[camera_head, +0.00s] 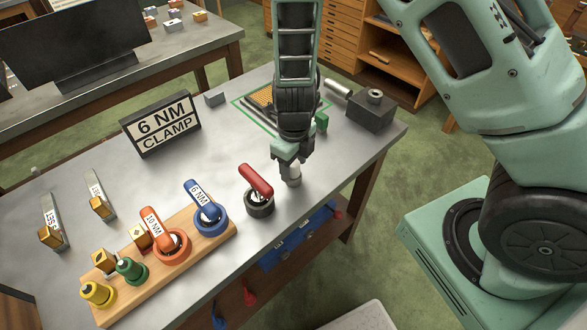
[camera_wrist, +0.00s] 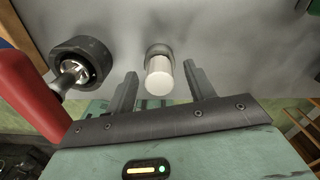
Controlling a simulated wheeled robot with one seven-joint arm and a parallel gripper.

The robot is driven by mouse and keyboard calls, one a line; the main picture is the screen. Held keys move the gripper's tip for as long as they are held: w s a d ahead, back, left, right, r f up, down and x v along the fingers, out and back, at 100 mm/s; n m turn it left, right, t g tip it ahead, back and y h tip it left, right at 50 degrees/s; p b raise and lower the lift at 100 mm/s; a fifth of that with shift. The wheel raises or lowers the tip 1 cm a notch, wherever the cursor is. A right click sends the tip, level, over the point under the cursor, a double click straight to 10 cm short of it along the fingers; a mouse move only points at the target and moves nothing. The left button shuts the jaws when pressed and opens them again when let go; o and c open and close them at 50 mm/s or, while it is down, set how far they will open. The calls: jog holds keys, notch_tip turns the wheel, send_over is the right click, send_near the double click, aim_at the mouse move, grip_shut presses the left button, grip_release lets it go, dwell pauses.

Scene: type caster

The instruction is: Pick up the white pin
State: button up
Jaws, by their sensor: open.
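The white pin (camera_wrist: 159,78) stands on the grey table with a grey collar or base behind its pale round end in the wrist view. It also shows in the head view (camera_head: 293,176), just below my gripper (camera_head: 290,158). In the wrist view my gripper (camera_wrist: 160,92) is open, with one finger on the left of the pin and one on the right. A gap shows on each side of the pin, so neither finger appears to touch it.
A red-handled black clamp (camera_head: 259,203) stands close left of the pin. A wooden board (camera_head: 200,252) carries blue and orange handled tools and coloured knobs. A dark metal block (camera_head: 371,112) and a "6 NM CLAMP" sign (camera_head: 161,124) stand farther back. The table's right edge is near.

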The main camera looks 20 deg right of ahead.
jog(key=shift+f, duration=0.3)
jog(key=c, duration=1.1)
jog(key=shift+o, duration=0.2)
notch_tip(320, 180, up, 9)
jog(key=shift+r+p, duration=0.1)
jog(key=shift+p, duration=0.35)
jog(key=shift+r, duration=0.45)
